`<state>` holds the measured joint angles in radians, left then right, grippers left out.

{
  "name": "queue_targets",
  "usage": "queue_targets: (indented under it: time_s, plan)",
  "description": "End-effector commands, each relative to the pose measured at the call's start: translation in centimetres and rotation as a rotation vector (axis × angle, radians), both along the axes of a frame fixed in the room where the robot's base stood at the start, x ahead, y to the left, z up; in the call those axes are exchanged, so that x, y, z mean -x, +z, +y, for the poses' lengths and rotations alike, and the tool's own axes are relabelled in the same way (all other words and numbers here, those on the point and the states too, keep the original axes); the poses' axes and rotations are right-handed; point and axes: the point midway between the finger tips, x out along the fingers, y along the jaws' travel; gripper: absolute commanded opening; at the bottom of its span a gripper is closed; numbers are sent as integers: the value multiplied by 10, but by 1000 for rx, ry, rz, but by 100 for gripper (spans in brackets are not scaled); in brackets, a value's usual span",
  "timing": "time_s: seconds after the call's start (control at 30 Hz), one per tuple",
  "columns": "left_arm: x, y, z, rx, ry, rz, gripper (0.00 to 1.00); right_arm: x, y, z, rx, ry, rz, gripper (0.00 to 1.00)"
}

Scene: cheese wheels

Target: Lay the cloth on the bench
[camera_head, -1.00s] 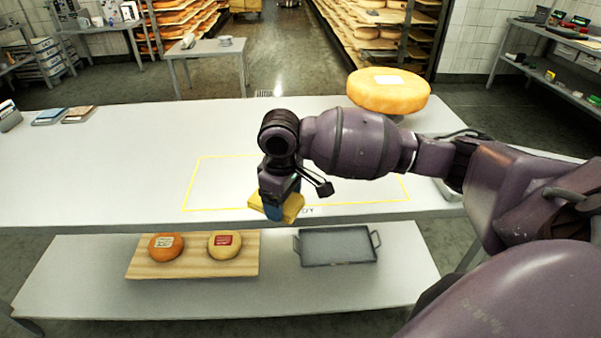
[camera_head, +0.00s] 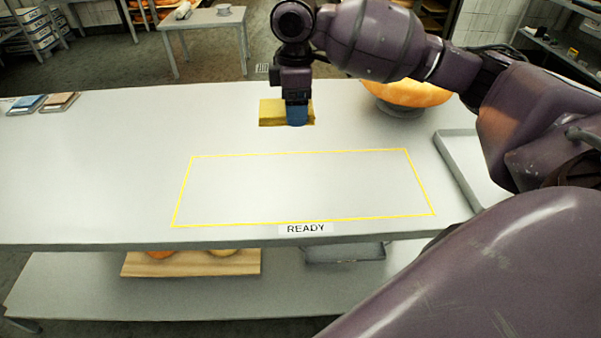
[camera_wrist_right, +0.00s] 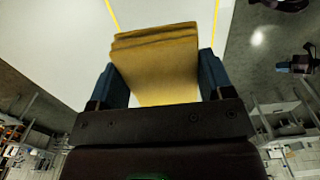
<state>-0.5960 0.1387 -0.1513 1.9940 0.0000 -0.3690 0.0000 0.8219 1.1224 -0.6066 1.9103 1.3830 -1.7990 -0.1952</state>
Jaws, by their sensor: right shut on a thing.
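The yellow folded cloth (camera_head: 272,112) is in my right gripper (camera_head: 297,116), whose blue fingers are shut on it. In the head view they are behind the yellow outline, toward the bench's far edge. In the right wrist view the cloth (camera_wrist_right: 158,62) sits between the two blue fingers (camera_wrist_right: 156,82), its folded layers showing at the top. The grey bench (camera_head: 110,165) carries a yellow rectangular outline with a "READY" label (camera_head: 306,229) at its front edge; the area inside is bare. I cannot tell the cloth's exact height above the bench.
A large orange cheese wheel (camera_head: 408,93) stands on the bench at the back right, partly behind my arm. A grey tray (camera_head: 455,150) lies at the right. Two small boxes or books (camera_head: 58,103) lie at the far left. A lower shelf holds a wooden board (camera_head: 190,264).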

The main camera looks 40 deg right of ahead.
Motion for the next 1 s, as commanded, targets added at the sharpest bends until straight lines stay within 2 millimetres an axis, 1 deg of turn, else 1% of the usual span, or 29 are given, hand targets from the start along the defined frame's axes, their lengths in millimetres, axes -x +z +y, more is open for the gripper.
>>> queue_targets:
  time_s: [0.07, 0.23, 0.5, 0.6, 0.7, 0.87, 1.0]
  plan:
    - [5, -6, 2, -3, 1, 13, 0, 1, -11, 0, 0, 0, 4, 51]
    - [13, -18, 5, -7, 3, 35, 0, 1, -47, 0, -1, -1, 8, 51]
    - [13, -29, 4, -7, 1, 42, 0, 1, -105, 0, -1, -1, 7, 51]
    - [11, -30, 3, -7, 0, 39, 0, 1, -123, 0, 0, 0, 6, 51]
    - [8, -28, 2, -7, -2, 31, 0, 1, -135, 0, 0, -1, 4, 51]
    - [1, -22, 1, -4, -5, 14, 0, 0, -143, 0, 0, -1, 1, 51]
    - [0, -24, 0, -3, -5, 15, 0, 1, -153, 0, 0, -1, 4, 51]
